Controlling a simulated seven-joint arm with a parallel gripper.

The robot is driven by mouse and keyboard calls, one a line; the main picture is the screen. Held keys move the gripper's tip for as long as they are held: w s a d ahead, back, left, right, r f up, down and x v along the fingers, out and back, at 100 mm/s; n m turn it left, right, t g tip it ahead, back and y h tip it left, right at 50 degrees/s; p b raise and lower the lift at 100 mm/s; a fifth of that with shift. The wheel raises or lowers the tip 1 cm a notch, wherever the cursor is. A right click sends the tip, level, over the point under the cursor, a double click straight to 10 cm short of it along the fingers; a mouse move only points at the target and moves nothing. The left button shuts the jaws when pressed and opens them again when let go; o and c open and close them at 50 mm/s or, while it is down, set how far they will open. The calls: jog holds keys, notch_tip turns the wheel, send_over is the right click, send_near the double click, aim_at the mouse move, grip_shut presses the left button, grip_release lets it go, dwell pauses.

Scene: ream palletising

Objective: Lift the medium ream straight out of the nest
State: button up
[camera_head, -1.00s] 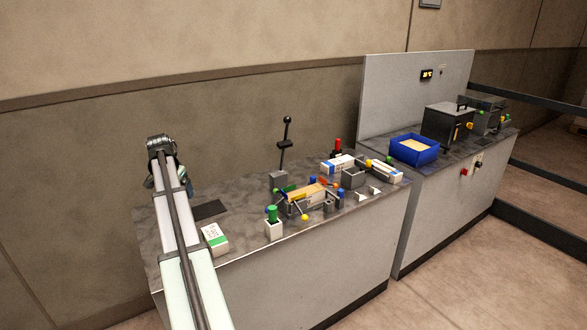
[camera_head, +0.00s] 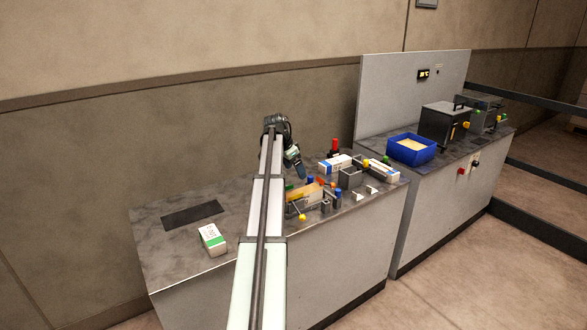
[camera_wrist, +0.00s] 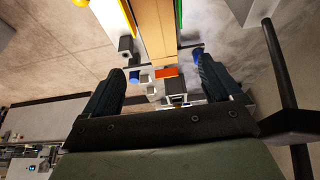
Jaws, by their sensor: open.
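A tan-topped block (camera_head: 302,196), which I take for the medium ream, lies in a fixture with coloured knobs and posts, apparently the nest, on the near bench. It also shows as a long tan strip (camera_wrist: 155,30) at the top of the wrist view, ahead of my gripper. My gripper (camera_head: 301,172) is above and slightly behind the fixture, apart from the ream as far as I can see. In the wrist view my gripper (camera_wrist: 158,68) is open, with nothing between the fingers. My arm hides the left part of the fixture in the head view.
A white box with a green stripe (camera_head: 212,239) lies at the bench's left, near a dark mat (camera_head: 192,215). White boxes with blue marks (camera_head: 335,163) (camera_head: 382,168) lie right of the fixture, around a grey bin (camera_head: 350,177). A blue tray (camera_head: 411,149) stands farther right.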

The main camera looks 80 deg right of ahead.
aim_at(305, 191)
jog(key=x, duration=1.3)
jog(key=shift+s+d+f, duration=0.1)
jog(key=shift+f, duration=0.2)
jog(key=shift+c, duration=0.3)
jog(key=c, duration=1.2)
jog(key=o, duration=0.7)
jog(key=c, duration=0.6)
jog(key=shift+r, duration=0.2)
jog(key=shift+r, duration=2.35)
